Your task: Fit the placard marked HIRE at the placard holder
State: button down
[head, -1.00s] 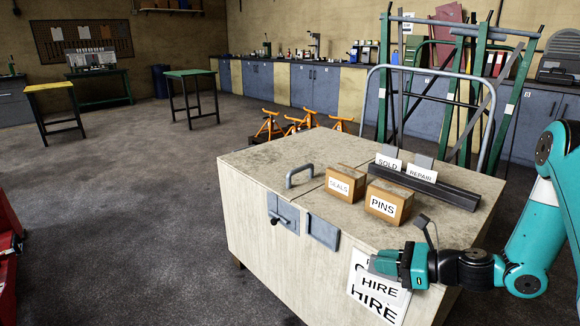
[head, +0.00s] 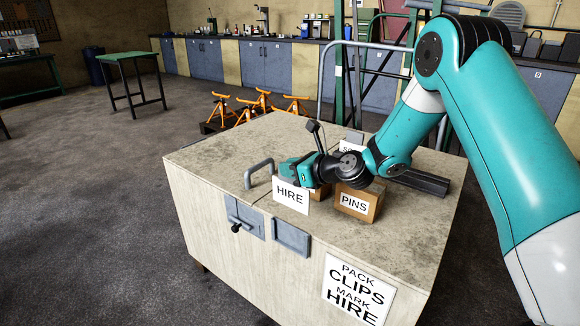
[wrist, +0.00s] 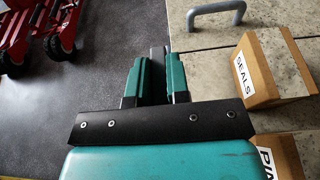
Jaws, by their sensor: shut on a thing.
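My gripper (head: 288,171) is shut on the white placard marked HIRE (head: 291,197), which hangs upright below it, near the grey lid handle of the chest. In the wrist view my gripper (wrist: 157,85) has a dark grey strip between its fingers; the HIRE face does not show there. A dark rail (head: 425,182) lies on the chest top behind my arm. The SOLD placard (head: 348,147) is partly visible at the rail; the REPAIR placard is hidden. I cannot tell which part is the placard holder.
The chest top (head: 225,150) carries a PINS box (head: 356,202), a SEALS box (wrist: 257,72) and a raised handle (head: 258,171). Red machinery (wrist: 45,30) stands on the floor beyond the chest edge. Orange stands (head: 262,102) sit behind. Open floor lies left.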

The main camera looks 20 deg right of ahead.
aim_at(290, 187)
jog(key=shift+a+r+p, duration=0.15)
jog(key=shift+p, duration=0.15)
jog(key=shift+f+b, duration=1.65)
jog(key=shift+f, duration=1.35)
jog(key=shift+s+p, duration=0.1)
jog(key=shift+p, duration=0.9)
notch_tip(290, 187, down, 9)
jog(key=b, duration=0.5)
dwell(2.2)
jog(key=c, duration=1)
grip_release()
